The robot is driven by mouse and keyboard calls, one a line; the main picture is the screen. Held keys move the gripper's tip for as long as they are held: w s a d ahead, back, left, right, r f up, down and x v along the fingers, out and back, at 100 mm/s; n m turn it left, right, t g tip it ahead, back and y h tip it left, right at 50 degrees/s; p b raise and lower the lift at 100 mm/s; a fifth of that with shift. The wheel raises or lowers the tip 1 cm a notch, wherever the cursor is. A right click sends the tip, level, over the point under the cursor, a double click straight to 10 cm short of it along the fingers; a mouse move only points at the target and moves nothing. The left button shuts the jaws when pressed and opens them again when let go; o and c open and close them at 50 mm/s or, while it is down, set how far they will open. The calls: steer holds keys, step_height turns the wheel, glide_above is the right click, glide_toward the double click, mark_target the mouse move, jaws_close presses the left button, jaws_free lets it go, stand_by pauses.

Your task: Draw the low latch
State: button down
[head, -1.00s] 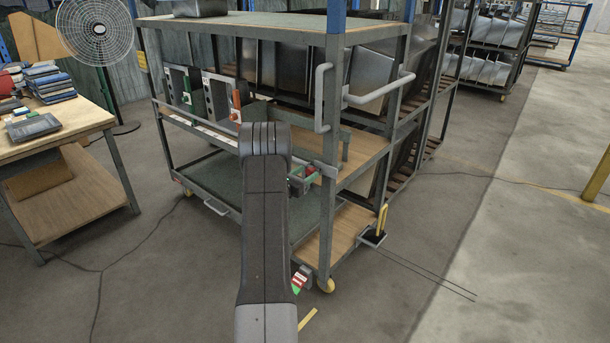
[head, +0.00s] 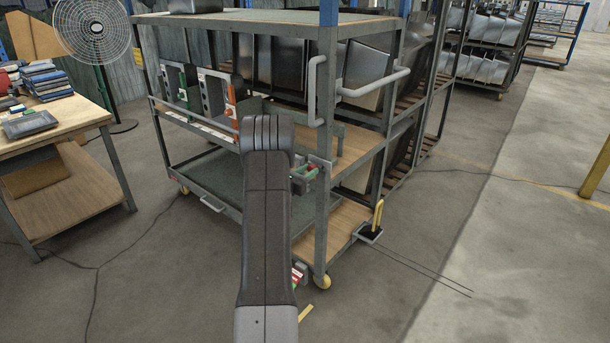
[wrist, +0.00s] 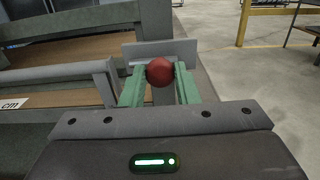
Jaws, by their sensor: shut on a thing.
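A red ball knob (wrist: 160,71) stands in front of a grey plate (wrist: 150,50) on the corner of a grey shelf cart (head: 322,230). My gripper (wrist: 160,78) has its two green fingers on either side of the knob, shut on it. In the head view my gripper (head: 302,178) shows at the cart's near corner post, at middle shelf height, partly hidden by my dark arm. A sliver of the red knob (head: 310,170) shows there. The rest of the latch is hidden behind the fingers.
A grey rail (head: 190,117) runs along the cart's front. A bent grey handle (head: 372,88) juts from its end. A yellow lever (head: 377,213) stands low by the cart. A wooden table (head: 60,125) and a fan (head: 92,30) are at left; open floor is at right.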

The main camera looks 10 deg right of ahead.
steer(key=shift+s+d+f, duration=0.1)
steer(key=c, duration=1.1)
jaws_free()
steer(key=shift+s, duration=0.1)
steer(key=v, duration=1.3)
steer(key=shift+s+a, duration=0.2)
steer(key=shift+a, duration=0.05)
